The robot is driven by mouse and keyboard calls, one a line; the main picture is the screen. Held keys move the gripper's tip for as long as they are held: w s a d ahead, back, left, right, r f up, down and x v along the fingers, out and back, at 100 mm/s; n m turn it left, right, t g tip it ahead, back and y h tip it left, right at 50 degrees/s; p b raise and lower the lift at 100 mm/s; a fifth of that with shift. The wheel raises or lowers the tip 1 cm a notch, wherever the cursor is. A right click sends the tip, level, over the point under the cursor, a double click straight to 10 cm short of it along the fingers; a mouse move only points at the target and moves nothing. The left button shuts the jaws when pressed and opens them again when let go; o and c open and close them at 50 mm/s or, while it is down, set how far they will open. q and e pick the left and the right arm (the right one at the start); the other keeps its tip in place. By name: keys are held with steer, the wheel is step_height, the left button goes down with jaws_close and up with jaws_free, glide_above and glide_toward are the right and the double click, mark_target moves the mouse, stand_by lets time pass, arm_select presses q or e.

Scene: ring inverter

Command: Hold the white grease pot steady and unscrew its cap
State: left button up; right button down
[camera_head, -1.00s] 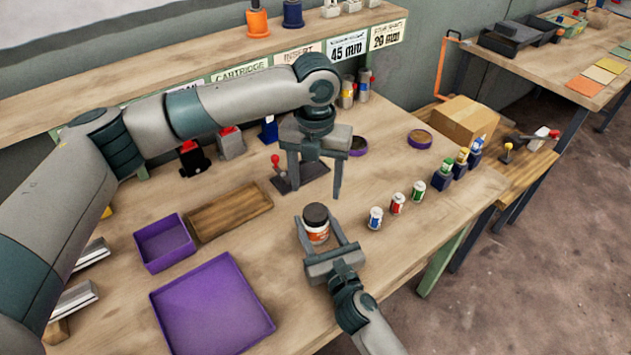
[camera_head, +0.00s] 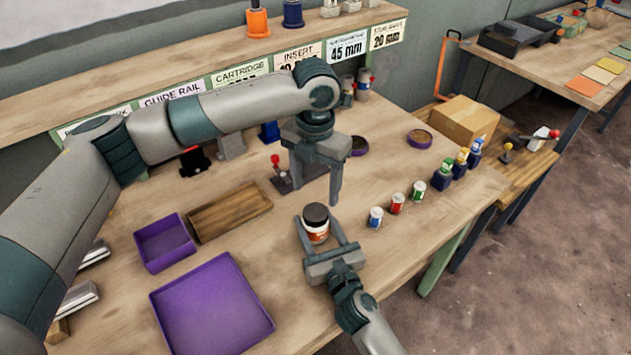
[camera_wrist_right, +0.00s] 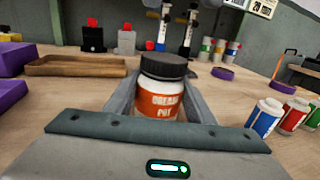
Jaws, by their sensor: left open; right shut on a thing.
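The grease pot (camera_head: 316,232) stands upright on the table, white with an orange label and a dark cap (camera_head: 315,215) on top. In the right wrist view the pot (camera_wrist_right: 159,102) shows its label between the fingers, with the cap (camera_wrist_right: 164,66) above them. My right gripper (camera_head: 321,226) is shut on the pot's body from the front. My left gripper (camera_head: 316,200) points down, open and empty, just behind and above the cap. Its fingers are apart, and it does not appear to touch the cap.
Several small bottles (camera_head: 397,203) stand right of the pot. Purple trays (camera_head: 165,242) and a wooden tray (camera_head: 232,212) lie to the left. A red-knobbed lever device (camera_head: 276,163) stands behind my left gripper. Bare table surrounds the pot.

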mark_target(315, 212)
arm_select(q)
steer(key=shift+f, duration=3.55)
steer(key=c, duration=1.1)
